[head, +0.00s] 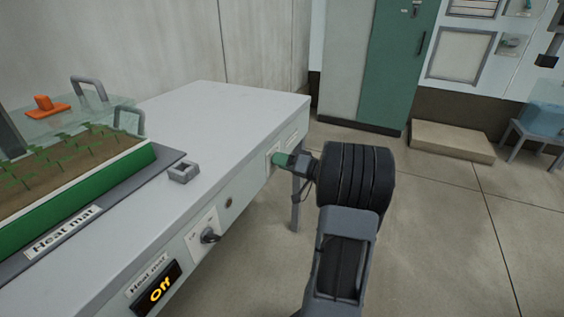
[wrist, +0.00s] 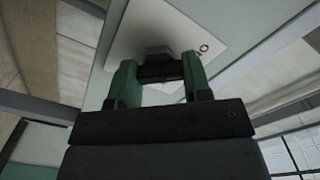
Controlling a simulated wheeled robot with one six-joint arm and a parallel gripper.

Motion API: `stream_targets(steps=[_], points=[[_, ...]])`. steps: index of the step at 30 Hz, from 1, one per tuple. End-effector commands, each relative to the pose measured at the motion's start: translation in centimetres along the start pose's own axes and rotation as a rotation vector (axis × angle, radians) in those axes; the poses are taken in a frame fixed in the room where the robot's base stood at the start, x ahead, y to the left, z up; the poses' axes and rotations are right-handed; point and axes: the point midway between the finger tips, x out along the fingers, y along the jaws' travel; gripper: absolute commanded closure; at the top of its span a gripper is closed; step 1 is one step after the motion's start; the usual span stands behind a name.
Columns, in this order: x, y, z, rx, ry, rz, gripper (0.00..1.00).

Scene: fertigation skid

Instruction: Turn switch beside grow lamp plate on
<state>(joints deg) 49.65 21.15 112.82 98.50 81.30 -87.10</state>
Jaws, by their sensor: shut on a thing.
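My gripper (head: 283,159) reaches the far right end of the bench's front panel, beside a small white switch plate (head: 269,160). In the wrist view my gripper (wrist: 160,72) has its two green fingers on either side of a dark switch knob (wrist: 159,71), shut on it. The knob has a grey base and stands on the white plate (wrist: 190,32), which carries a mark like an "O" at its right side. The fingers and arm hide most of this switch in the head view. The position of the knob cannot be told. A pale label plate (head: 291,137) sits beside it; its text is unreadable.
A seedling tray (head: 100,190) stands on the bench (head: 230,115).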

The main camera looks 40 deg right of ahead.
Motion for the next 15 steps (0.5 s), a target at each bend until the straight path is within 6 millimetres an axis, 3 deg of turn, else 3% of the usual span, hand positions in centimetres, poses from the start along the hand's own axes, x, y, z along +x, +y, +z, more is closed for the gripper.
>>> stream_targets(steps=[15], points=[[-0.03, -0.14, -0.13, 0.422, 0.0, 0.001, 0.79]])
